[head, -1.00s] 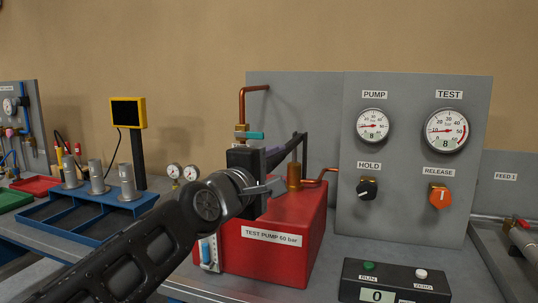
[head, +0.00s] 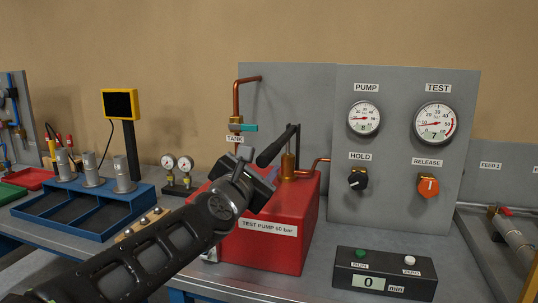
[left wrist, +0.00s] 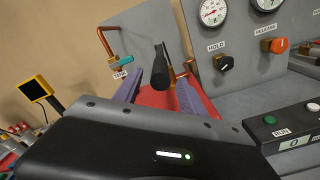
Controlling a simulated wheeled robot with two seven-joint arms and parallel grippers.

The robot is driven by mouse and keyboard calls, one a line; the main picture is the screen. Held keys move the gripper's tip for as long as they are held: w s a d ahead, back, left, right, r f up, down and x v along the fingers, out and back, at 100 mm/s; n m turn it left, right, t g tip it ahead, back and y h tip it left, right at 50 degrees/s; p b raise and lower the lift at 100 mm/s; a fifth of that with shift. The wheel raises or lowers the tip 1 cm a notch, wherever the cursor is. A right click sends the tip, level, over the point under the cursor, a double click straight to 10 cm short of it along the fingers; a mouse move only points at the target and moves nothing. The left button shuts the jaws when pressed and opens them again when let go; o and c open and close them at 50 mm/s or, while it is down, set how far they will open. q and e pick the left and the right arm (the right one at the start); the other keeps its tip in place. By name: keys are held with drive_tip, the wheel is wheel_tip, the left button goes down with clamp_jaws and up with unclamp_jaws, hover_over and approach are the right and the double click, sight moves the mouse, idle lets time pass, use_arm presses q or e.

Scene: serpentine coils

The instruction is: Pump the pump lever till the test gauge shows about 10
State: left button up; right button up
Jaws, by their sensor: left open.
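The pump lever (head: 271,148) is a black grip on a dark arm above the red test pump (head: 268,238), sloping down to the left from its pivot. My left gripper (head: 257,177) is open just below the lever's grip. In the left wrist view the lever's grip (left wrist: 160,70) appears between the two spread fingers, with no clear contact. My right gripper is not in view.
The black hold knob (head: 357,179) and orange release knob (head: 428,186) sit below the gauges. A black timer box (head: 386,272) showing 0 stands in front. A blue tray (head: 85,208) with metal cylinders and two small gauges are left of the pump.

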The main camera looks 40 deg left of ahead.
use_arm(q)
approach(281, 142)
drive_tip(key=shift+w+a+f+p, duration=0.2)
drive_tip(key=shift+w+a+f, duration=0.1)
drive_tip(key=shift+w+a, duration=0.25)
drive_tip(key=shift+w+a+f+p, duration=0.15)
drive_tip(key=shift+w+a+f, duration=0.15)
drive_tip(key=shift+w, duration=0.4)
drive_tip(key=shift+c, duration=0.6)
clamp_jaws()
